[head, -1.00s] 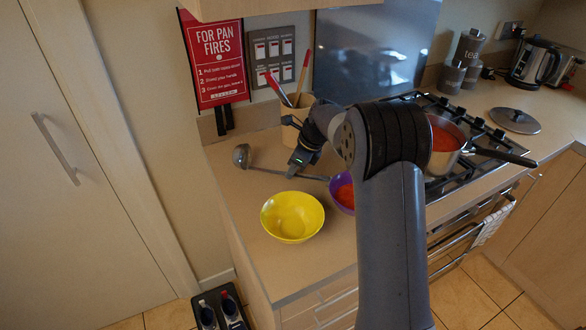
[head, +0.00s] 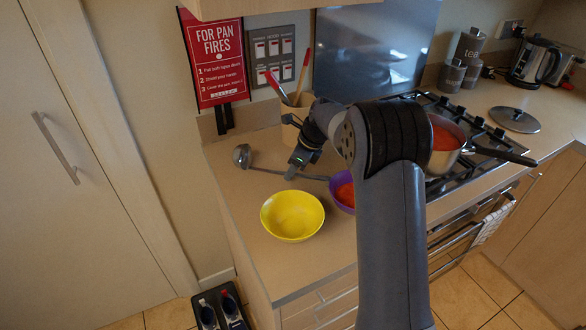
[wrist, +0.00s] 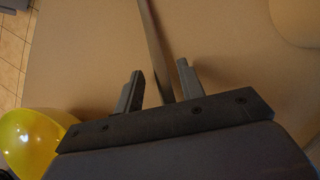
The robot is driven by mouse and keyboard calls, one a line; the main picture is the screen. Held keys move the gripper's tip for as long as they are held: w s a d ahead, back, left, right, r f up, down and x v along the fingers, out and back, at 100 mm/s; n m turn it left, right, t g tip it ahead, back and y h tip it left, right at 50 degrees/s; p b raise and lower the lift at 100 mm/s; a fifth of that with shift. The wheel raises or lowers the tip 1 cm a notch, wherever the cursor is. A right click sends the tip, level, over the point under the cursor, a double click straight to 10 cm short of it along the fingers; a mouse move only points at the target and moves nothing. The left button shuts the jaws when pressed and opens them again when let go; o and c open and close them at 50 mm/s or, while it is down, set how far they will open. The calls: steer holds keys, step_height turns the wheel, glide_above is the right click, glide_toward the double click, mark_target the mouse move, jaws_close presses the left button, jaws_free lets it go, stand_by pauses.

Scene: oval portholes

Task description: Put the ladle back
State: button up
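The metal ladle (head: 268,170) lies on the counter, its round bowl (head: 242,155) at the left and its handle running right, behind the yellow bowl. My gripper (head: 290,173) points down over the handle. In the wrist view the handle (wrist: 153,45) passes between the two separated fingers (wrist: 160,88), with room on both sides. The gripper is open and holds nothing. A light utensil holder (head: 290,133) with red-tipped utensils stands at the back by the wall, partly hidden by my arm.
A yellow bowl (head: 292,216) stands in front of the ladle and also shows in the wrist view (wrist: 30,142). A purple bowl (head: 343,187) with red food is partly behind my arm. A pan (head: 446,142) of red food sits on the hob at the right. The counter's left edge is near.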

steer(key=v, duration=1.1)
steer(key=shift+d+r, duration=0.2)
steer(key=shift+r, duration=0.15)
